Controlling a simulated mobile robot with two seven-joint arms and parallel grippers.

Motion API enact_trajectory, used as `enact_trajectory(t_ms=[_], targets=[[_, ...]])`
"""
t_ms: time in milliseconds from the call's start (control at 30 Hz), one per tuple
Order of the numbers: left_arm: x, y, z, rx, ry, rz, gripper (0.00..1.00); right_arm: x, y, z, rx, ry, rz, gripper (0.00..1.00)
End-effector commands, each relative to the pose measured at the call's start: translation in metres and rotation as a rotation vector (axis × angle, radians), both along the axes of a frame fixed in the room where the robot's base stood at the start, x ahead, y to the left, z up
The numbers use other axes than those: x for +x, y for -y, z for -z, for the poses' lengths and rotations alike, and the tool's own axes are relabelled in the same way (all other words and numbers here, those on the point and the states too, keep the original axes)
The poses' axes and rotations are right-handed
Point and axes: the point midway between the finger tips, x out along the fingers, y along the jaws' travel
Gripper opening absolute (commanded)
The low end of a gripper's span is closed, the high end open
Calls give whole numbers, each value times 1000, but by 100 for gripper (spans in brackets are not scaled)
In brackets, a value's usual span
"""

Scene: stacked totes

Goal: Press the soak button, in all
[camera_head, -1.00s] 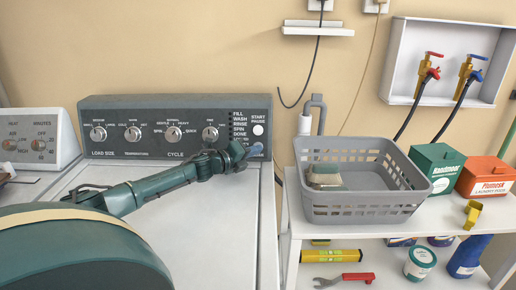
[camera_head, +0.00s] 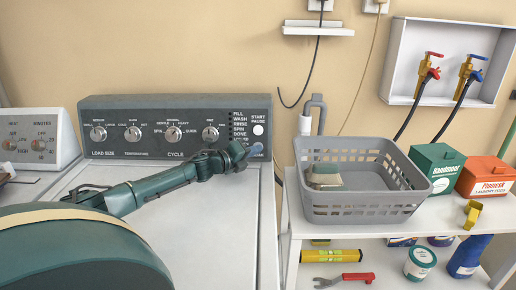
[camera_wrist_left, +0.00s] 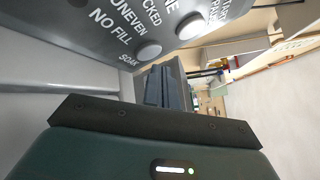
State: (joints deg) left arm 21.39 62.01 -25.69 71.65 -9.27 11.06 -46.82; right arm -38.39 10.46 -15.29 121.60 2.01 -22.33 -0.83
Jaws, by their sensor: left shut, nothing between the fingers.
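The washer's grey control panel (camera_head: 180,148) stands at the back of the white washer top. In the left wrist view the soak button (camera_wrist_left: 149,51) is a round light knob beside the word SOAK. In the head view it is at least partly hidden by my left gripper (camera_head: 247,157), at the panel's lower right corner. The left gripper is shut and empty. Its fingers (camera_wrist_left: 165,88) point toward the panel just beside the soak button; whether they touch it I cannot tell. My right gripper is not in view.
The start/pause button (camera_head: 258,130) is just above, with knobs (camera_head: 173,134) to the left. A dryer panel (camera_head: 38,140) is at far left. A grey basket (camera_head: 365,206) with a brush (camera_head: 326,178) stands on the white shelf at right, beside green (camera_head: 437,165) and orange (camera_head: 486,177) boxes.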

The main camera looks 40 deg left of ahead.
Motion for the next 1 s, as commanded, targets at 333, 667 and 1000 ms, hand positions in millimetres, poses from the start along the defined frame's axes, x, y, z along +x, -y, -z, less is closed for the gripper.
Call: enact_trajectory(t_ms=[333, 667, 1000], targets=[[7, -6, 2, 1, 1, -1, 0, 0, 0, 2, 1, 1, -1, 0], [6, -6, 2, 0, 0, 0, 0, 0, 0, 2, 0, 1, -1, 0], [9, -8, 3, -1, 1, 0, 0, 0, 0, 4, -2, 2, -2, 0]])
